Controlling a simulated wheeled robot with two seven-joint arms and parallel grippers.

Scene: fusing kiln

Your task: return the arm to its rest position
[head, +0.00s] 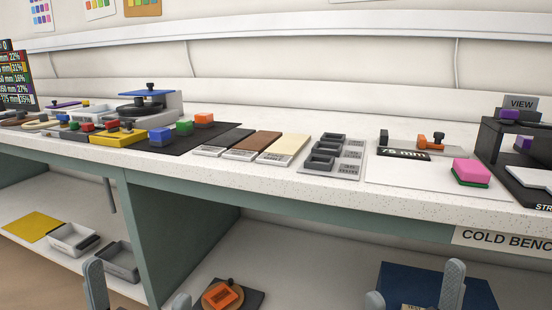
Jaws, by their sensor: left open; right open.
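My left gripper (137,280) is at the bottom edge of the head view, left of centre. Its two grey fingers stand wide apart with nothing seen between the tips. My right gripper (414,280) is at the bottom edge, right of centre. Its fingers are also apart, and no held object shows between the tips. Both grippers appear in front of the bench, lower in the picture than its top. Most of both arms and the gripper bodies are out of the picture.
The speckled bench top (330,190) carries coloured blocks, tiles, dark grey moulds (322,161) and a pink-and-green block (470,172). A black stand (490,145) is at the right. The lower shelf holds grey trays (72,240), an orange piece (222,295) and a blue mat (400,275).

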